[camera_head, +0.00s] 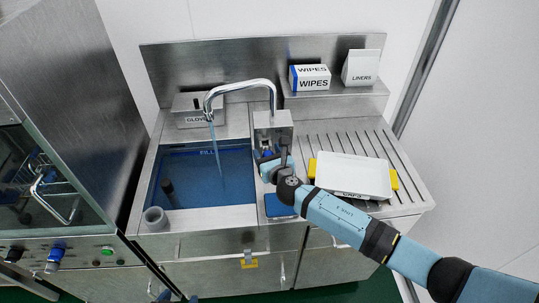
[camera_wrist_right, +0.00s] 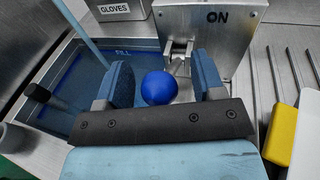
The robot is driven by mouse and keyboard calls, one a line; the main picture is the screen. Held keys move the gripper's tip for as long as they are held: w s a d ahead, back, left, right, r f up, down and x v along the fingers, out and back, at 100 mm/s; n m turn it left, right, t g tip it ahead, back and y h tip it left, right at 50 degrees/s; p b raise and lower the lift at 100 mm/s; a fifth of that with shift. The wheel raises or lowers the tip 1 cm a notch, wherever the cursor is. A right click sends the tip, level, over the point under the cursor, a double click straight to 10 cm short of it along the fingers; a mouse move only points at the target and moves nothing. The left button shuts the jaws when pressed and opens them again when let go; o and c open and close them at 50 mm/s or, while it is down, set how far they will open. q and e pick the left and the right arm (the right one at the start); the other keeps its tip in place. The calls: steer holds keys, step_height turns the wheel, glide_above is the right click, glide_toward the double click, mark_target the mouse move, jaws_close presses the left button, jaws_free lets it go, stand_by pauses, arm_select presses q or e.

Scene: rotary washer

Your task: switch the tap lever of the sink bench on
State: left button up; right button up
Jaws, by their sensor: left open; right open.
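The tap lever ends in a blue ball knob (camera_wrist_right: 159,88), in front of a steel box (camera_wrist_right: 207,40) marked ON. In the head view the box (camera_head: 272,124) stands behind the sink's right edge, and the knob (camera_head: 267,153) is partly hidden by my right gripper (camera_head: 274,162). My right gripper (camera_wrist_right: 160,85) is open, with one finger on each side of the knob; I cannot tell whether either touches it. The curved tap (camera_head: 241,86) has a thin bluish stream (camera_head: 216,150) falling into the sink. My left gripper (camera_head: 178,297) is open, barely showing at the bottom edge.
The blue sink basin (camera_head: 232,180) lies left of the lever. A gloves box (camera_head: 197,108), wipes box (camera_head: 310,77) and liners box (camera_head: 361,67) stand behind. A steel machine fills the left.

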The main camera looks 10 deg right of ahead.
steer(key=v, duration=1.3)
steer(key=shift+s+b, duration=0.3)
steer(key=shift+s, duration=0.05)
